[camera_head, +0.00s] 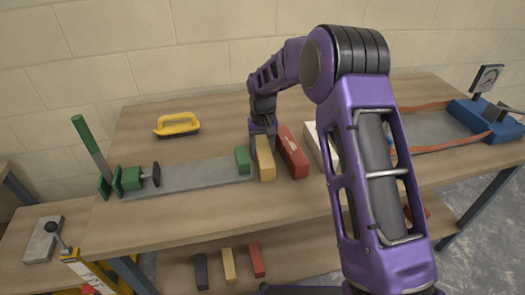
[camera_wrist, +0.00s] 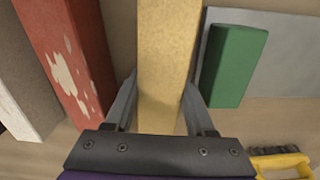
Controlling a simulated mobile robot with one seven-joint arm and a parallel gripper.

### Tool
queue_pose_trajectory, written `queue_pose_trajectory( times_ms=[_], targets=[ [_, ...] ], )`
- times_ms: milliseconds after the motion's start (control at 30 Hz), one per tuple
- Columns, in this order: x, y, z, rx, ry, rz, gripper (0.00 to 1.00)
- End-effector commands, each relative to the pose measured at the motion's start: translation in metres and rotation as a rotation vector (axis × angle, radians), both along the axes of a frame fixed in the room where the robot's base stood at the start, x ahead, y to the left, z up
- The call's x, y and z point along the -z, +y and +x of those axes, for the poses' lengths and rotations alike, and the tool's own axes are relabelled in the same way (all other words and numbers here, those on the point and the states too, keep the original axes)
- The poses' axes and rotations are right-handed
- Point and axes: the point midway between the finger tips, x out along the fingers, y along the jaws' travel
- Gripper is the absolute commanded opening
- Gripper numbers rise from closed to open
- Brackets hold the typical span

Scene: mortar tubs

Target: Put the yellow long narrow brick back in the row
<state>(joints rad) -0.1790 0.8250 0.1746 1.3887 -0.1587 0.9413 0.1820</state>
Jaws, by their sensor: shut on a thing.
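I cannot tell whether the yellow brick touches the table.
A grey metal plate (camera_head: 190,175) with a green clamp (camera_head: 130,178) lies to the left. A whitish block (camera_head: 313,140) stands right of the red brick. Dark, yellow and red bricks (camera_head: 229,266) sit on the lower shelf.

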Motion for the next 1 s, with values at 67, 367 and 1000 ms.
queue_pose_trajectory(
  times_ms=[67,367,1000],
  targets=[
    [0.0,0.0,0.001,0.0,-0.003,0.001,0.0],
    [0.001,0.0,0.0,0.0,-0.001,0.0,0.9],
    [-0.083,0.0,0.001,0.001,-0.006,0.001,0.9]
  ],
)
